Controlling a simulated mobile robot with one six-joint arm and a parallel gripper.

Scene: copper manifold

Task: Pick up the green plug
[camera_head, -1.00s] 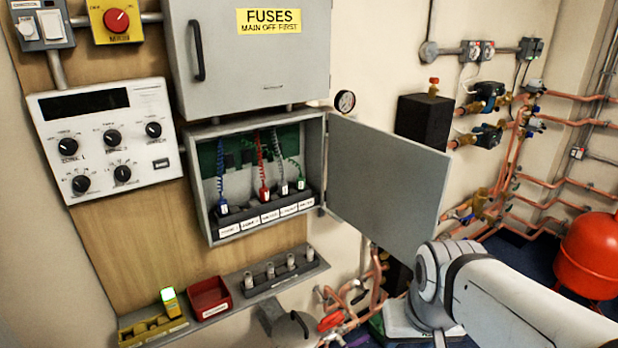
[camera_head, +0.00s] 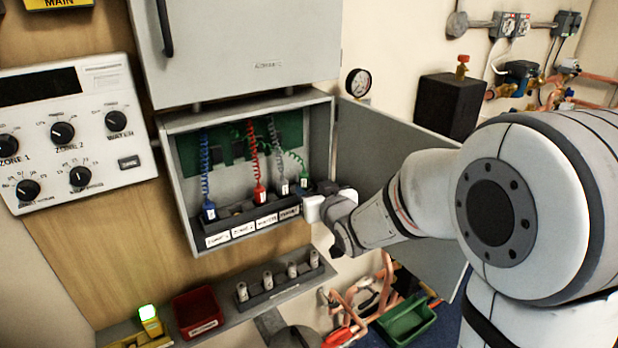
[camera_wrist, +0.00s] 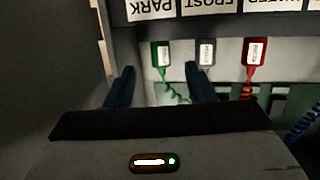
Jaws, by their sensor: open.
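The green plug (camera_wrist: 162,55) stands in the row of plugs in the wrist view, with a white label and a green coiled cord. My gripper (camera_wrist: 160,67) is open, one dark finger on each side of the green plug's line, holding nothing. Whether the fingers touch the plug is not clear. In the head view my gripper is at the right end of the holder in the open box. The green plug (camera_head: 303,186) shows there beside it, at the lower end of its green cord, and its lower part is hard to make out.
A grey plug (camera_wrist: 206,52) is close beside one finger, then a red plug (camera_wrist: 255,55); a blue plug (camera_head: 209,211) is at the far left. The box's open door (camera_head: 385,140) stands behind my arm. A shelf below carries a red bin (camera_head: 196,312).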

